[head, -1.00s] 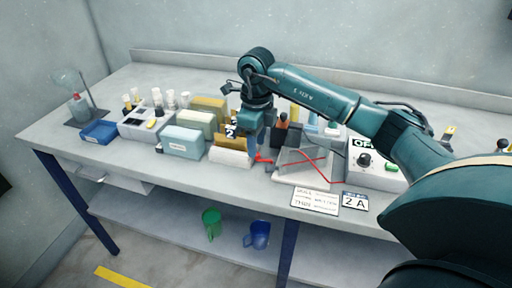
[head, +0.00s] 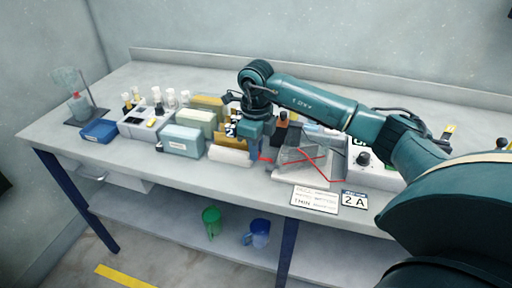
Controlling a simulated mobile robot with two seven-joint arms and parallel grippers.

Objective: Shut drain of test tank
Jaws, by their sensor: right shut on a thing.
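A clear, grey-looking box (head: 292,166), which I take to be the test tank, stands near the bench's front edge, with red lines across it. A small red part (head: 264,159), seemingly its drain handle, shows at the box's left side. My right gripper (head: 257,151) points down there, shut at this red part; the fingers and my arm hide most of the grip. Whether the drain is open or shut is too small to tell. My left gripper is not in view.
Cream and pale blue boxes (head: 181,141) stand close left of the gripper. A control box with a black knob (head: 364,159) stands to the right. Two signs (head: 315,198) lie at the front edge. A green mug (head: 211,222) and a blue mug (head: 258,233) stand on the lower shelf.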

